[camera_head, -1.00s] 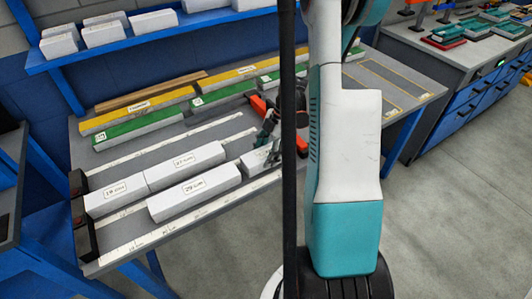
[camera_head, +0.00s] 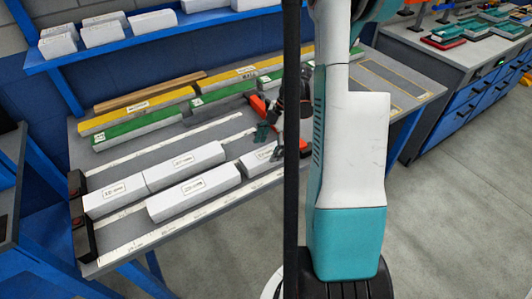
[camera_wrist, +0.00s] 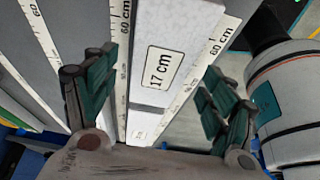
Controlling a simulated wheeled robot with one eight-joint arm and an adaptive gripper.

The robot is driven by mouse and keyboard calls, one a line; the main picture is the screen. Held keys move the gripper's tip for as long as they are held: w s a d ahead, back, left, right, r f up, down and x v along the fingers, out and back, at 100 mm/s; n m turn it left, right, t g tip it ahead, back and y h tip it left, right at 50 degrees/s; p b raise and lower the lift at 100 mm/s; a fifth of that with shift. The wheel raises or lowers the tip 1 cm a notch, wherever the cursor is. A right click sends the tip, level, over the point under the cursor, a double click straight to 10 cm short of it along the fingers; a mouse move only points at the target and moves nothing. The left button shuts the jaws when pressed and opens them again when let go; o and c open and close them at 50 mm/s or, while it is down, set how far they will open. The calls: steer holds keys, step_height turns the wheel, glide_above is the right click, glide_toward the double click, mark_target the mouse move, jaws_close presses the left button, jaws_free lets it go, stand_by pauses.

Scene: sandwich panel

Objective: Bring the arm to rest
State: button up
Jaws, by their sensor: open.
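My gripper (camera_wrist: 160,95) is open and empty in the wrist view, its two green-padded fingers spread on either side of a white block labelled 17 cm (camera_wrist: 165,35). The block lies below the fingers on the bench, beside a printed ruler strip. In the head view my gripper (camera_head: 272,133) is above the bench, just behind and over the short white block (camera_head: 258,160), and is partly hidden by my arm. The fingers look apart from the block.
The bench (camera_head: 115,222) carries long white blocks (camera_head: 195,192), and green (camera_head: 140,129) and yellow (camera_head: 140,109) strips at the back. A blue shelf (camera_head: 110,53) with white blocks stands behind. A grey workbench (camera_head: 450,55) with tools is at the right; open floor (camera_head: 450,220) lies in front.

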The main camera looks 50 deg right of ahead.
steer(key=v, duration=0.8)
steer(key=shift+d+r, duration=0.15)
steer(key=shift+r, duration=0.15)
